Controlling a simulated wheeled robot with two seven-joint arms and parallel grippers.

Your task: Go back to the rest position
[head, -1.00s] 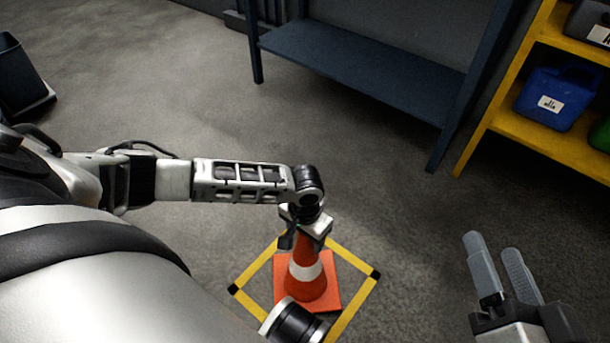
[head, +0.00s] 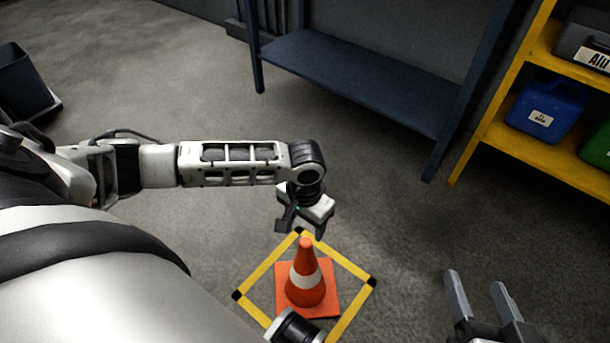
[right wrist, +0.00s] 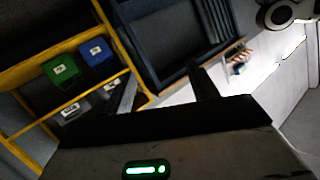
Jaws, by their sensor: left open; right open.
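My left gripper (head: 301,226) is above and slightly behind the tip of an orange cone (head: 306,262) in the head view. It points down, is open and empty, and stands apart from the cone. The cone has a white band and a square orange base, and it stands upright inside a yellow floor square (head: 345,257) with black corners. My right gripper (head: 482,297) is at the lower right of the head view, with two grey fingers spread and nothing between them. Its fingers also show dark in the right wrist view (right wrist: 160,92).
A dark blue bench (head: 360,82) stands at the back. A yellow shelf (head: 535,147) at the right holds a blue canister (head: 545,105), a green one and a grey box. A dark bin (head: 24,85) is at the far left. The floor between is clear.

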